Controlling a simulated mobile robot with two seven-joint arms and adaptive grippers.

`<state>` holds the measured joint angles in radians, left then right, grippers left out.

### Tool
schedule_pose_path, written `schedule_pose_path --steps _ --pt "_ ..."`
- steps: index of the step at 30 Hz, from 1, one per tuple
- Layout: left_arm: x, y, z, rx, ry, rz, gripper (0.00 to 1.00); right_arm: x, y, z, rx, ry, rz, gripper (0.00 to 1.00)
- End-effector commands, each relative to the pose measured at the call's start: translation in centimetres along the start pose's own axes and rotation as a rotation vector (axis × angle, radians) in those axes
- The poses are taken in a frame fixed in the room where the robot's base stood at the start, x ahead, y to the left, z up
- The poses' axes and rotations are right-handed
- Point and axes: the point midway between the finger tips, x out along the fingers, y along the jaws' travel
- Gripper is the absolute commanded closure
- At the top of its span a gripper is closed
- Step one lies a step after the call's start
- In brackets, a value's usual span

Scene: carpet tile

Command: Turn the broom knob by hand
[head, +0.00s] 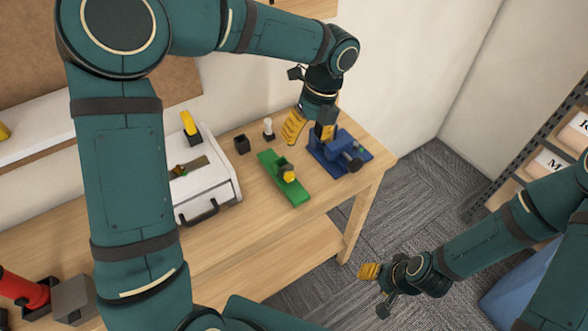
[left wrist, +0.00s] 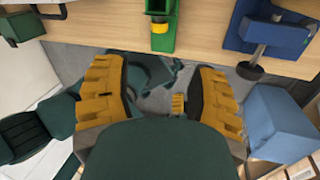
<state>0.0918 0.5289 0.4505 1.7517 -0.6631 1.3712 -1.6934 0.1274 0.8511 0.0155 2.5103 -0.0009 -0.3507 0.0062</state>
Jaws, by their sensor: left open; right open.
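No broom is plain in either view, and I cannot tell which part is the broom knob. A green fixture (head: 272,170) with a yellow-and-black round part (head: 288,174) lies on the wooden table; it also shows in the left wrist view (left wrist: 163,38). A blue fixture (head: 331,152) with a dark round end (head: 354,163) is at the table's right end. My left gripper (head: 309,130) is open and empty, above the table by the blue fixture; its yellow fingers are wide apart in the left wrist view (left wrist: 160,92). My right gripper (head: 374,285) is open and empty, off the table over the carpet.
A white box (head: 207,186) with a dark handle stands on the table (head: 300,220) left of the green fixture. A small dark cube (head: 242,144) and a white-topped peg (head: 268,128) stand behind. A shelf rack (head: 530,150) is at right.

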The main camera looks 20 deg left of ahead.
Motion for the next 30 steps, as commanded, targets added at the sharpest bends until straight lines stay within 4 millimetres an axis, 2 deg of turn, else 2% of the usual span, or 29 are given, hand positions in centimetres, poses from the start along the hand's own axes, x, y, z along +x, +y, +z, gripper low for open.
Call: schedule_pose_path --steps 5,18,24,30 --pt "2.6 0.1 0.0 0.001 0.003 0.005 0.42 0.7 0.3 0.3 -0.001 -0.006 0.000 0.52" --pt "10.9 0.0 -0.1 -0.001 0.004 0.003 0.42 2.7 1.0 0.1 -0.003 0.003 0.000 0.52" --pt "13.1 0.0 -0.1 -0.001 0.003 0.002 0.42 3.1 1.2 0.0 -0.004 0.006 0.000 0.52" --pt "13.6 0.1 -0.1 -0.001 0.003 0.002 0.42 3.2 1.2 0.0 -0.004 0.007 0.000 0.52"
